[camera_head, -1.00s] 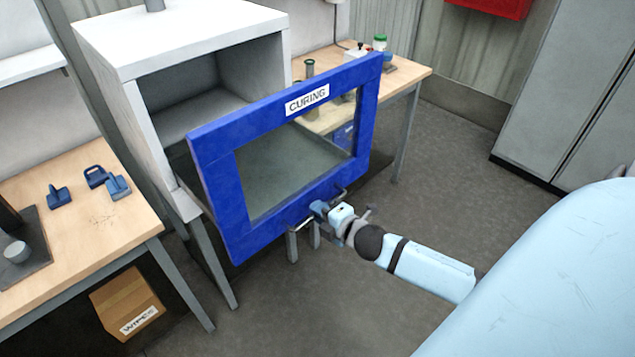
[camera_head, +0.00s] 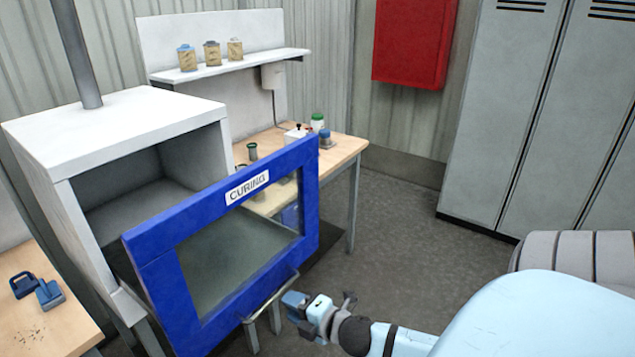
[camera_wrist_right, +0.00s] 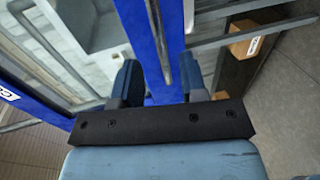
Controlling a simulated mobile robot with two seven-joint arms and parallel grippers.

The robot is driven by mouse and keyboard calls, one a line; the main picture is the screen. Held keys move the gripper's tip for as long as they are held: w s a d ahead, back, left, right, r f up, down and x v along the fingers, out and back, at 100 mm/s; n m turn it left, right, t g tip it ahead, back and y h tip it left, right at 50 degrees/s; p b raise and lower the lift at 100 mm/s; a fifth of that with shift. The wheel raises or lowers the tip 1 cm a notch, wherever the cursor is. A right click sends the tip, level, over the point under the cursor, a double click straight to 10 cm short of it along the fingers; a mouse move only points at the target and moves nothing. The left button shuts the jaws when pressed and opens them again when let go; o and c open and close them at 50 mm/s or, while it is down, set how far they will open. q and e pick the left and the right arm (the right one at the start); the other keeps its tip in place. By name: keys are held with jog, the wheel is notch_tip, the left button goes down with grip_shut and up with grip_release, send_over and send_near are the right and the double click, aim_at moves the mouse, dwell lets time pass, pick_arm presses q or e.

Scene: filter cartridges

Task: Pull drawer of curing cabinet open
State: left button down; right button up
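The curing cabinet (camera_head: 130,107) is a white box on legs at left in the head view. Its drawer (camera_head: 155,265) has a blue front frame with a window and a "CURING" label, and stands well out from the cabinet. The drawer's metal bar handle (camera_head: 270,298) is on the lower front. My right gripper (camera_head: 292,303) is just to the right of the handle, apparently clear of it. In the right wrist view, its two dark blue fingers (camera_wrist_right: 158,88) are apart with nothing gripped, and the handle bar (camera_wrist_right: 158,40) shows beyond them. My left gripper is out of view.
A wooden bench (camera_head: 342,152) with small containers stands behind the drawer. Another bench (camera_head: 50,325) with blue parts is at lower left. Grey lockers (camera_head: 510,110) and a red wall box (camera_head: 413,40) are at the back. The floor (camera_head: 400,235) right of the drawer is clear.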

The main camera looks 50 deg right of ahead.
jog(key=v, duration=0.7)
jog(key=shift+s+b, duration=0.25)
jog(key=shift+b, duration=0.1)
jog(key=s+a+f+m+g+p, duration=0.1)
jog(key=a+f+m+p, duration=0.1)
jog(key=a+m, duration=0.3)
jog(key=s+a+f+m+g+y+p, duration=0.1)
jog(key=s+a+f+m+g+p, duration=0.1)
jog(key=a+f+m, duration=0.2)
jog(key=s+a+f+m+g+y+p, duration=0.1)
jog(key=a+f+m+p, duration=0.1)
jog(key=a+m, duration=0.5)
jog(key=shift+s+a+f+g, duration=0.35)
jog(key=shift+a+f, duration=0.3)
jog(key=shift+a, duration=0.5)
